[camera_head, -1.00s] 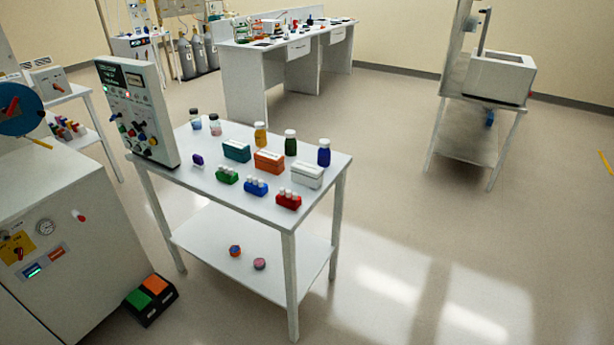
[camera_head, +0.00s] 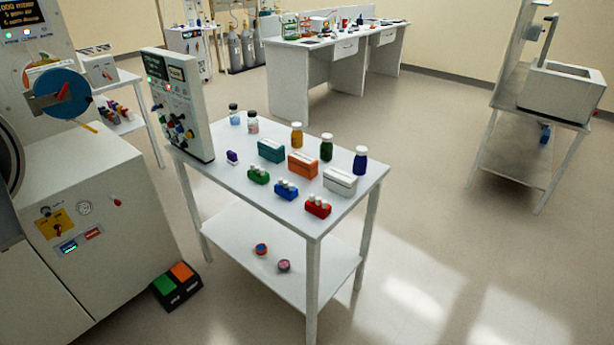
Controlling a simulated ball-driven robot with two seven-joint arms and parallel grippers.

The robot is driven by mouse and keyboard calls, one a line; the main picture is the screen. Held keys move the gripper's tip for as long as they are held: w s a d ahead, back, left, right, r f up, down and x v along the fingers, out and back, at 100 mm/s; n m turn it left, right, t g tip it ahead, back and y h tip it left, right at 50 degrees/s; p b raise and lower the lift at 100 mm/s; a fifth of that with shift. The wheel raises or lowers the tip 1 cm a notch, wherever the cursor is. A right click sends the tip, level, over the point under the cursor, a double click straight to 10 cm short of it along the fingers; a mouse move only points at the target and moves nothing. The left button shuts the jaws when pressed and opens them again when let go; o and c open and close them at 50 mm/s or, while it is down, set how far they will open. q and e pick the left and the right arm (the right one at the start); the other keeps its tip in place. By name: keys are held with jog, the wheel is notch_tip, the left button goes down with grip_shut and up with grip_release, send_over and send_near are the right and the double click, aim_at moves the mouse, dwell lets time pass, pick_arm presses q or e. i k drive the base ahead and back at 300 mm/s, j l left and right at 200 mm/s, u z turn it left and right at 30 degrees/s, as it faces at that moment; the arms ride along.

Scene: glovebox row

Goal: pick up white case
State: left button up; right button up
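The white case (camera_head: 340,181) is a small box near the right edge of the white table (camera_head: 250,198). It stands beside the orange case (camera_head: 302,164), with the teal case (camera_head: 271,150) further left in the same row. The red vial rack (camera_head: 318,207) is just in front of it, and the blue bottle (camera_head: 360,160) is behind it to the right. Nothing covers the white case. Neither of my grippers shows in the head view.
A control panel (camera_head: 178,105) stands at the table's left end. Green (camera_head: 258,175) and blue (camera_head: 286,190) vial racks line the front. A large machine (camera_head: 75,215) and a two-colour pedal (camera_head: 177,286) are at left. Open floor (camera_head: 440,230) lies right of the table.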

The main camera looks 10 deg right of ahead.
aim_at(343, 183)
jog(key=i+l+u, duration=0.15)
jog(key=l, duration=0.25)
jog(key=i+l+u, duration=0.2)
jog(key=l, duration=0.25)
jog(key=l+u, duration=0.15)
jog(key=l, duration=0.3)
jog(key=l+u, duration=0.2)
jog(key=l, duration=0.25)
jog(key=i, duration=0.05)
